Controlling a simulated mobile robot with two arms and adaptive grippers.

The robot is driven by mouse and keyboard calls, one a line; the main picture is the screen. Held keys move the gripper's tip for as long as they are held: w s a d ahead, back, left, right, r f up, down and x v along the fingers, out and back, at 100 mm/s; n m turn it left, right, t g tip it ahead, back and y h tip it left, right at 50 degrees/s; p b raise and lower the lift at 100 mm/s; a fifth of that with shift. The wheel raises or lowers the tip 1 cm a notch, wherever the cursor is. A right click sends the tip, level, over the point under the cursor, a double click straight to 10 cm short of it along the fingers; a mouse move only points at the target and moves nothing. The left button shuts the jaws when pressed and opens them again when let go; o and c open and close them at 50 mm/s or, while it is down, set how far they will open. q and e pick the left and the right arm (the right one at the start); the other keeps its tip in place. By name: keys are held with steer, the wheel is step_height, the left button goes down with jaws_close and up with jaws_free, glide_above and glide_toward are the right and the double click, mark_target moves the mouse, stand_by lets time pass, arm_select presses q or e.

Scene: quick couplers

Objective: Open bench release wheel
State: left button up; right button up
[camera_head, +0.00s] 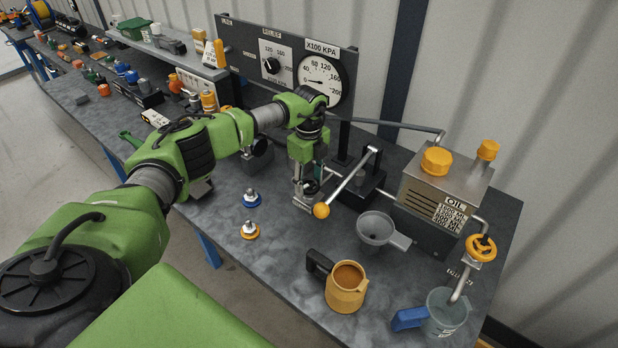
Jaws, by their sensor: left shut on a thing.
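My left gripper (305,203) reaches down in front of the hand pump (358,188), below the gauge panel. It is shut on a small dark round part that looks like a wheel; the fingers and wrist hide most of it, so its turn cannot be told. The pump's lever (350,182) with an orange ball end (321,210) slants just right of the gripper. An orange handwheel (481,248) stands on a pipe at the right, apart from the gripper, beside a label too small to read. My right gripper is out of view.
The gauge (319,81) needle sits near zero. An oil tank (445,187), a grey funnel cup (376,230), an orange mug (346,287) and a clear jug (446,311) stand at the right. Blue (251,198) and orange (249,229) couplers lie left of the gripper.

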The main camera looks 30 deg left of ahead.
mark_target(308, 183)
arm_select(q)
steer(key=shift+a+n+p, duration=0.1)
steer(key=shift+n+p, duration=0.5)
steer(key=shift+n, duration=1)
steer(key=o, duration=1.1)
step_height(308, 183, up, 12)
